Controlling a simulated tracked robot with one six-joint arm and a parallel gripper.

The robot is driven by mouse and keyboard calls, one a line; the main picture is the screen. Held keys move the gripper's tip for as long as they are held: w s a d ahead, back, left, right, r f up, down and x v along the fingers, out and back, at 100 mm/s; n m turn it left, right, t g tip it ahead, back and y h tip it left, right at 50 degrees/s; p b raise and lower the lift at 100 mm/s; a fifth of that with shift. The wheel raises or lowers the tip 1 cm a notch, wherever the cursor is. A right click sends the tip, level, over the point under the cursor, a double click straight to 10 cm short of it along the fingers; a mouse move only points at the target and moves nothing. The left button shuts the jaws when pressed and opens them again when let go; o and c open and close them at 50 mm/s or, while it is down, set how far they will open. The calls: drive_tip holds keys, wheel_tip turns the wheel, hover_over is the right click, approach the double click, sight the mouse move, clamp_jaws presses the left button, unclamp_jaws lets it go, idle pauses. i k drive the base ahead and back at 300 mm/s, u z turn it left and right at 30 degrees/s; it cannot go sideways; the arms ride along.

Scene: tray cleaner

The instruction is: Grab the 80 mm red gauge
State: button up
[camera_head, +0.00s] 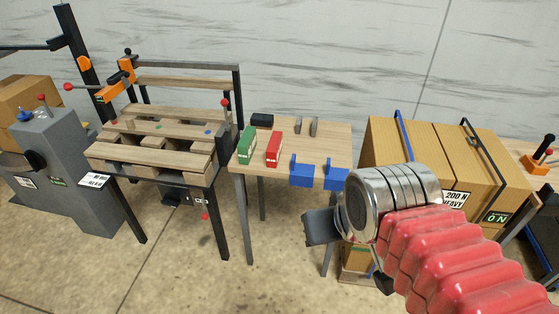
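The red gauge (274,149) is a small red block with pale markings on its near end. It lies on a wooden table (328,138), just right of a similar green block (246,144). Its size label cannot be read. My gripper (320,228) is in the right foreground, at the end of my metal wrist and red ribbed sleeve. It is well apart from the red gauge, nearer the camera and to its right. One dark finger shows; the rest is hidden by my wrist, so its opening cannot be told.
Two blue bins (303,174) hang at the table's front edge. A black block (262,120) and two small grey pieces (313,128) lie farther back. A slatted wooden bench (150,152) with a frame adjoins on the left. Large cardboard boxes (412,142) stand at right.

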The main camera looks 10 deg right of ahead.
sight(274, 150)
drive_tip(key=k, duration=0.85)
drive_tip(key=u, duration=0.35)
drive_tip(key=i, duration=0.5)
drive_tip(key=u, duration=0.8)
drive_tip(key=i, duration=1.9)
drive_tip(key=z, duration=0.65)
